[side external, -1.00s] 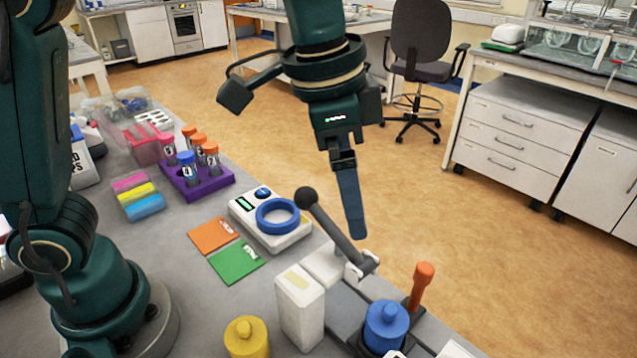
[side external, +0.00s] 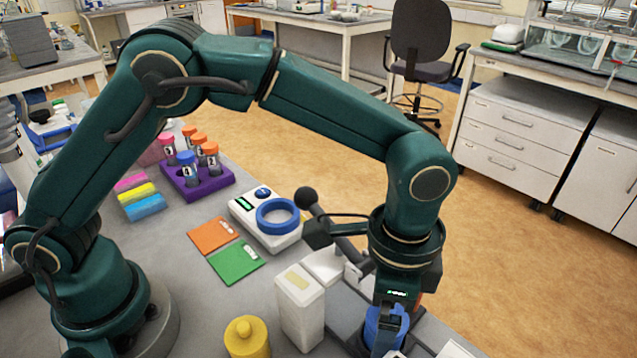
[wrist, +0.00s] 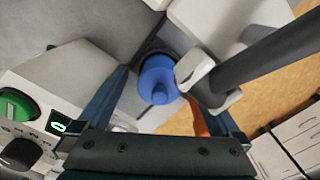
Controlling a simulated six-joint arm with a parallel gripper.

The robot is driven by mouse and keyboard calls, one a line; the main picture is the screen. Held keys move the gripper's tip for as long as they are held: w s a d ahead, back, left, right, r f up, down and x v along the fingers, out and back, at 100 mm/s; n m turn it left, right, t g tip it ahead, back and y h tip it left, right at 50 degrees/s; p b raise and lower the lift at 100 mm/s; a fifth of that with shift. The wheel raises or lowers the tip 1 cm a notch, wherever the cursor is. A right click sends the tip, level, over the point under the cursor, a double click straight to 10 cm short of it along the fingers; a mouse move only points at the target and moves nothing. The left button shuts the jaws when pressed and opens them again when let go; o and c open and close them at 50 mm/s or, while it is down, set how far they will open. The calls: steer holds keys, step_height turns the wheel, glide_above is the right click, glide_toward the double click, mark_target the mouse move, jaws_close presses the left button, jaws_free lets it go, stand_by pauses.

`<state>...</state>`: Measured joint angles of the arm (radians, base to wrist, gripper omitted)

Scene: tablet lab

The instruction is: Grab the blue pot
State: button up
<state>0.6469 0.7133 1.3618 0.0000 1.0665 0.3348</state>
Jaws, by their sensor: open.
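The blue pot (side external: 371,327) stands at the lower right of the side view, partly hidden behind my gripper. The wrist view shows the blue pot (wrist: 157,78) from above, near the middle, with its round knob facing the camera. My gripper (side external: 388,338) points down over the pot, and a finger overlaps it in the side view. In the wrist view my gripper (wrist: 158,88) has its fingers spread, one on each side of the pot. Nothing is held. I cannot tell whether either finger touches the pot.
A dark lever (side external: 343,236) with a ball knob stands close behind the gripper; its bar (wrist: 265,68) shows beside the pot. An orange handle (wrist: 198,118) is near the right finger. A white container (side external: 300,308) and yellow pot (side external: 247,340) stand left of the blue pot.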

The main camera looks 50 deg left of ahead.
steer(key=shift+f, duration=0.1)
steer(key=c, duration=1.4)
steer(key=shift+o, duration=0.2)
